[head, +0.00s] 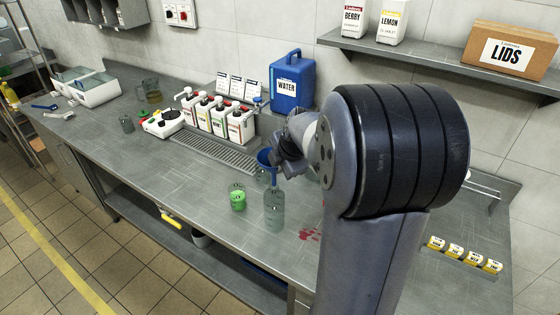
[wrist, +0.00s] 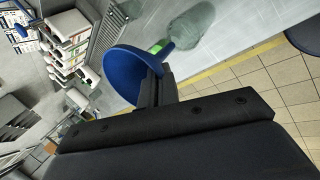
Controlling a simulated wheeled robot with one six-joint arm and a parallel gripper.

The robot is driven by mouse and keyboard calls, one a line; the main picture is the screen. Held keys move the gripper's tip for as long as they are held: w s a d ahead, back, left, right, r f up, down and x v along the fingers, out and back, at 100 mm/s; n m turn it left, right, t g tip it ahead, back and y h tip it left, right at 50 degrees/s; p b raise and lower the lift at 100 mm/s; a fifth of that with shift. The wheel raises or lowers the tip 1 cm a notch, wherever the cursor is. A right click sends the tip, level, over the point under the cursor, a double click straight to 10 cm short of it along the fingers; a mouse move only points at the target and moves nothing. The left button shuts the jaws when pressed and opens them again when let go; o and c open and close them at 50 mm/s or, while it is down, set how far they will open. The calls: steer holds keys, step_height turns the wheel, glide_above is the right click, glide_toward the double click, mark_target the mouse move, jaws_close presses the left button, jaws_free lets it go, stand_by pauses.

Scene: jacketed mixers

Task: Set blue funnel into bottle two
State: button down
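The blue funnel (head: 264,157) is held by my gripper (head: 282,163); in the wrist view the blue cone (wrist: 128,70) is pinched at its side between the dark fingers (wrist: 157,88). A clear bottle (head: 274,212) stands upright on the counter just below the funnel; it also shows in the wrist view (wrist: 192,28). The funnel's spout points towards the bottle's top. I cannot tell whether the spout is inside the neck. No number is readable on the bottle. My arm hides part of the counter on the right.
Pump bottles (head: 218,117) stand behind a drain grate (head: 215,150), with a blue water jug (head: 292,82) at the wall. Red spots (head: 309,235) mark the counter right of the bottle. The front-left counter is clear.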

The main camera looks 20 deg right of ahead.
step_height(320, 180, down, 4)
steer(key=shift+r+b, duration=0.25)
steer(key=shift+b, duration=0.5)
step_height(320, 180, down, 2)
steer(key=b, duration=0.3)
steer(key=shift+f, duration=0.2)
steer(key=shift+b, duration=0.8)
stand_by(0.6)
steer(key=shift+f+b, duration=0.2)
steer(key=shift+b, duration=0.35)
stand_by(0.4)
stand_by(0.3)
steer(key=c, duration=1.2)
jaws_free()
steer(key=shift+r, duration=0.1)
